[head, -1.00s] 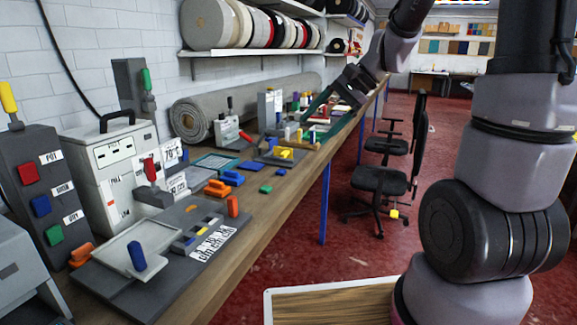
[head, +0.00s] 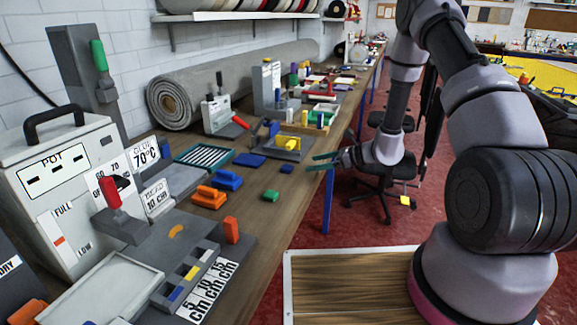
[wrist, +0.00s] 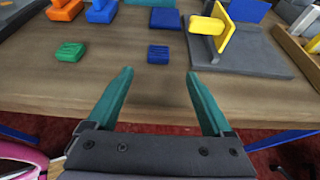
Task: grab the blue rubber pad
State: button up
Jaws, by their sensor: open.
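A small ribbed blue rubber pad (head: 286,168) lies flat on the wooden bench near its front edge. In the wrist view the blue pad (wrist: 158,54) lies just beyond the fingertips, about midway between them. My gripper (head: 309,162) is open, with two teal fingers pointing at the bench. In the wrist view my gripper (wrist: 158,73) has nothing between its fingers. It is apart from the pad, at the bench edge side.
A ribbed green pad (head: 271,195) lies nearby. Behind are a blue-handled block (head: 227,179), an orange one (head: 209,197) and a flat blue piece (head: 249,160). A grey fixture with a yellow part (head: 289,143) stands beyond. Bench wood around the pad is bare.

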aim_at(288, 167)
jog(key=x, duration=0.9)
jog(key=shift+w+a+r, duration=0.1)
jog(key=shift+a, duration=0.3)
grip_shut()
